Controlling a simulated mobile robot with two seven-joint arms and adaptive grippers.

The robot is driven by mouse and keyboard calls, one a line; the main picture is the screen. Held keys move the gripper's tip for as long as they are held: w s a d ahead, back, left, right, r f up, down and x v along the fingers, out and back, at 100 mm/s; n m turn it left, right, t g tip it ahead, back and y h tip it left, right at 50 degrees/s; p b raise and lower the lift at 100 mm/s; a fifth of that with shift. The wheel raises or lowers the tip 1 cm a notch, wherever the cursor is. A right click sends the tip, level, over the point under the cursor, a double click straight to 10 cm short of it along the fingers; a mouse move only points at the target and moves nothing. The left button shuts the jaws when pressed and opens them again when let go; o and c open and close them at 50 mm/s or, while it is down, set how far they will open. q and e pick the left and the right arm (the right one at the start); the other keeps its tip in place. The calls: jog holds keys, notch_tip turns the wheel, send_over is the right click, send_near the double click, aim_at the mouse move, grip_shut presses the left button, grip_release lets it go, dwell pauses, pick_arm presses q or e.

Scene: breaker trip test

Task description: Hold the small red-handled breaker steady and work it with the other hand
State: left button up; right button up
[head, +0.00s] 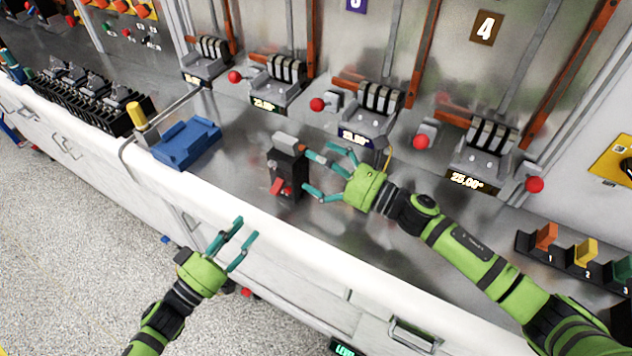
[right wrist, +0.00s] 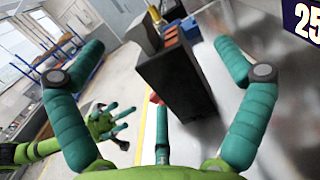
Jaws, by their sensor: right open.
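The small breaker (head: 287,178) is a dark upright box with a red handle on its front and a grey top, standing on the metal bench. In the right wrist view the dark breaker (right wrist: 180,82) shows between the spread fingers, and a bit of red shows low at its left. My right gripper (head: 310,172) is open just right of the breaker, its fingers pointing at it. I see no clear contact. My left gripper (head: 247,232) is open and empty, lower left of the breaker, around the bench's front edge.
A blue cradle (head: 186,143) and a yellow-topped post (head: 137,116) stand left of the breaker. Larger switch units with red knobs (head: 317,104) line the back. Coloured numbered blocks (head: 545,237) sit at the right. The bench between breaker and cradle is clear.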

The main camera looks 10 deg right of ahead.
aim_at(298, 175)
jog(key=f, duration=0.1)
jog(key=s+f, duration=0.1)
jog(key=f, duration=0.1)
jog(key=shift+s+a+f+h, duration=0.2)
jog(key=shift+s+a+h, duration=0.1)
jog(key=shift+h, duration=0.1)
jog(key=shift+a+f, duration=0.15)
jog(key=shift+f, duration=0.1)
jog(key=x, duration=0.6)
jog(key=shift+w+a+f, duration=0.2)
jog(key=shift+w+a, duration=0.05)
jog(key=shift+a, duration=0.05)
jog(key=c, duration=1.5)
